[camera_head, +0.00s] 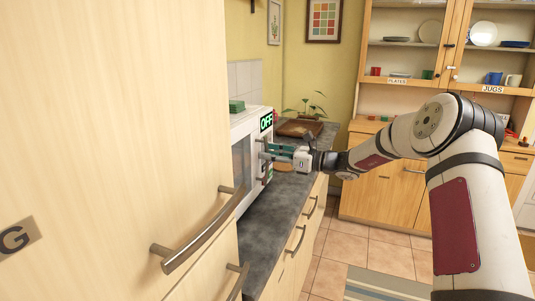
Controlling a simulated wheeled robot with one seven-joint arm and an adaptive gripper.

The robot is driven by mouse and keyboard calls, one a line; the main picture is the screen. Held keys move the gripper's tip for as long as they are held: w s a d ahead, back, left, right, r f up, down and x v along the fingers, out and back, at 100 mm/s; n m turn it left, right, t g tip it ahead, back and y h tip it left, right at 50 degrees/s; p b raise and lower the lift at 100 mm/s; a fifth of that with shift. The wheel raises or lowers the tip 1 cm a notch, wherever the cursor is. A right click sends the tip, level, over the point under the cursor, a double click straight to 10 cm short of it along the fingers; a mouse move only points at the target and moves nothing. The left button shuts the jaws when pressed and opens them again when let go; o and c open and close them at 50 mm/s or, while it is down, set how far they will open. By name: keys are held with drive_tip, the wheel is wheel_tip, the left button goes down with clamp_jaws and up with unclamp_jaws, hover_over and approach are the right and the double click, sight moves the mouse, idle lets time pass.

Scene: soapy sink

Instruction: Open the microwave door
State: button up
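The white microwave (247,123) stands on the dark counter, partly hidden by the tall wooden cabinet at the left. Its door (240,165) with a dark window looks closed. My gripper partly covers the handle area.
The wooden cabinet (110,120) with a long metal handle (200,235) fills the left foreground. A green block (236,106) lies on top of the microwave. A brown tray (300,128) and a plant sit farther back on the counter (275,200).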

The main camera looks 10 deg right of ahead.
drive_tip(key=shift+w+a, duration=0.3)
drive_tip(key=shift+a, duration=0.15)
clamp_jaws()
drive_tip(key=shift+s+d, duration=0.1)
drive_tip(key=shift+s, duration=0.05)
